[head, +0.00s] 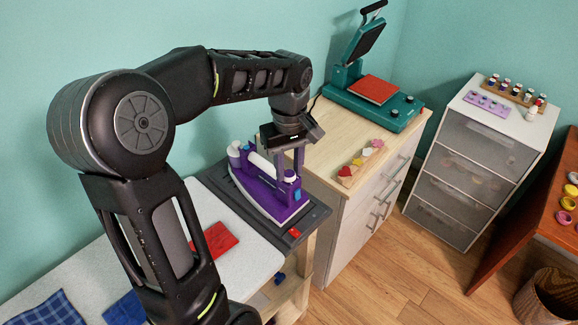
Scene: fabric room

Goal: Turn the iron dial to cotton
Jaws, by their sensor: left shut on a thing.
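The purple and white iron (266,195) stands on a dark grey rest (316,212) at the right end of the ironing board. My left arm reaches over from the left. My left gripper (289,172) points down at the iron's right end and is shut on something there. I take this to be the iron's dial, which is hidden between the fingers. The dial's marks and setting cannot be read at this size. My right gripper is not in view.
The ironing board (258,258) carries a red cloth (215,240) and blue cloths. A wooden cabinet (345,205) beside it holds a teal heat press (372,100) and small colored patches. A white drawer unit (465,165) stands to the right. The floor between is clear.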

